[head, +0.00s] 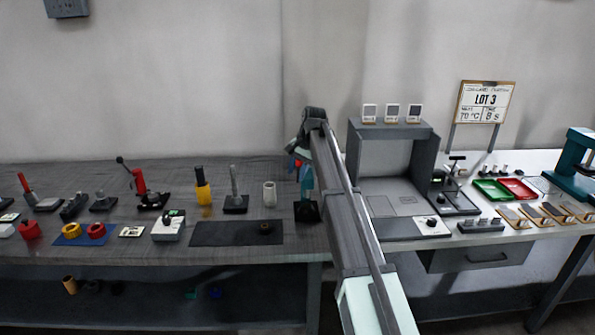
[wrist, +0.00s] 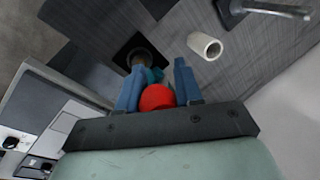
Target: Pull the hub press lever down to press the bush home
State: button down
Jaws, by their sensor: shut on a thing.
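The hub press, a teal upright (head: 307,178) on a black base (head: 307,212), stands near the right end of the dark bench and is partly behind my arm. My gripper (head: 296,165) is at its top. In the wrist view, my gripper (wrist: 158,82) has its blue fingers on either side of the red lever knob (wrist: 157,97), shut on it. Beyond the fingers, the black base (wrist: 127,52) shows with a dull brown round part (wrist: 147,58) above it. I cannot tell whether that part is the bush or how deep it sits.
A white sleeve (head: 269,194) stands just left of the press; it also shows in the wrist view (wrist: 205,46). A dark mat (head: 225,234) lies further left, with a red lever tool (head: 140,190) beyond. A grey box frame (head: 437,165) stands close right of my arm.

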jog(key=shift+s, duration=0.1)
dwell(0.3)
jog(key=s+f+n+t, duration=0.1)
jog(key=s+f+t, duration=0.3)
jog(key=f+t, duration=0.4)
jog(key=shift+f+t+y, duration=0.3)
jog(key=shift+f+t, duration=0.1)
jog(key=shift+t, duration=0.8)
